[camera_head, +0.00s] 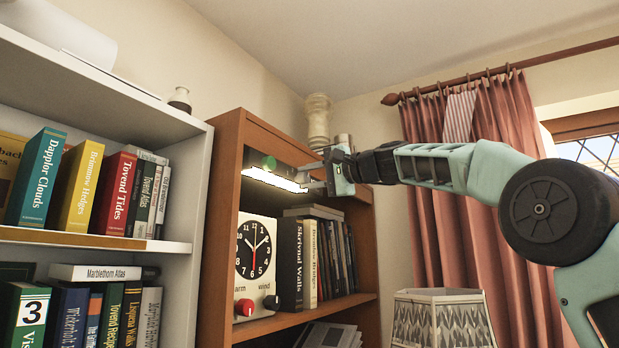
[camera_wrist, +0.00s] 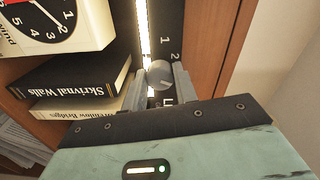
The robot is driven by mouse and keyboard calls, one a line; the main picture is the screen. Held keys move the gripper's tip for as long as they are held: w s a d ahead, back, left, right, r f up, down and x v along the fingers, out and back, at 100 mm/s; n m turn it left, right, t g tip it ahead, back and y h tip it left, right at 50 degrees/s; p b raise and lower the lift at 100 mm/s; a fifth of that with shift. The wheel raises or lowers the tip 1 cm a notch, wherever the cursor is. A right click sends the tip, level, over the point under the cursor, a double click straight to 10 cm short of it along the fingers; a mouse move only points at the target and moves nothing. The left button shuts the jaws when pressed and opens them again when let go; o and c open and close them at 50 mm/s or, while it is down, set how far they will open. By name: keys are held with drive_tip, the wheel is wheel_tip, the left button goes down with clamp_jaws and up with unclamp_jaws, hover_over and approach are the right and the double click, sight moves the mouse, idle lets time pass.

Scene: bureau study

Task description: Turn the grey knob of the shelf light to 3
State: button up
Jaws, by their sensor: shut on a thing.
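The shelf light (camera_head: 272,180) is a dark bar with a lit white strip under the top of the brown bookcase. In the wrist view its strip (camera_wrist: 143,25) glows beside a dark panel with a white 1 and 2; another mark lower down is partly covered. The round grey knob (camera_wrist: 159,73) sits on this panel, between my fingers. My gripper (camera_wrist: 160,80) is shut on it, one finger on each side. In the head view my gripper (camera_head: 308,174) is at the light's right end and hides the grey knob. I cannot tell which number the knob points to.
A green knob (camera_head: 269,163) is on the light's left part. Below stand a clock (camera_head: 253,250) with a red and a dark knob, and upright books (camera_head: 290,265). The bookcase's right side panel (camera_wrist: 212,45) is close to my gripper.

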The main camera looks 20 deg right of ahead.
drive_tip(key=shift+d, duration=0.1)
drive_tip(key=o, duration=1)
drive_tip(key=shift+c, duration=0.2)
drive_tip(key=b+v, duration=0.8)
drive_tip(key=v, duration=0.9)
drive_tip(key=shift+s, duration=0.15)
